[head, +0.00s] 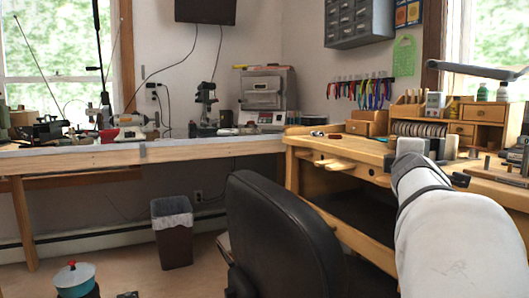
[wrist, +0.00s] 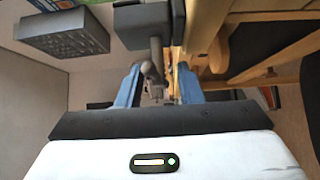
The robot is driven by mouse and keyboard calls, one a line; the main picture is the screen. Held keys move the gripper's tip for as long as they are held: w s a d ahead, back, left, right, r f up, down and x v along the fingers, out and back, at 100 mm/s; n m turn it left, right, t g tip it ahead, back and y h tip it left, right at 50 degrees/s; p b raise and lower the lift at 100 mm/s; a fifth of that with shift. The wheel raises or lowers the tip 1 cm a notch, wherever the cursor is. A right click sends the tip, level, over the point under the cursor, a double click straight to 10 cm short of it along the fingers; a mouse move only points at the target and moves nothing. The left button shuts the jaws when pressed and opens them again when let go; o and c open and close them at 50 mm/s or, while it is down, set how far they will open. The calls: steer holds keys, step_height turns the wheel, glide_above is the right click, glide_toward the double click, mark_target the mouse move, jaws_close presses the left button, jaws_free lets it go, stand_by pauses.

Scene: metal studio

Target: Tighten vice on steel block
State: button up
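In the wrist view, a grey metal vice (wrist: 140,22) is at the top centre, with a dark rod-like part extending down from it. My gripper (wrist: 158,80) has two blue fingers standing apart. The rod-like part shows between them, and I cannot tell whether either finger touches it. In the head view, my white arm reaches over the right workbench, and its end hides most of my gripper. A grey metal form (head: 447,147) just past the arm's end may be part of the vice. I cannot make out the steel block in either view.
The wooden workbench (head: 350,150) runs along the right, with a wooden organizer (head: 480,112) on top. A black chair (head: 285,235) stands before it. The grey drawer cabinet (wrist: 65,33) shows in the wrist view.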

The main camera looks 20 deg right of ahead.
steer(key=p+v, duration=0.2)
steer(key=v, duration=0.5)
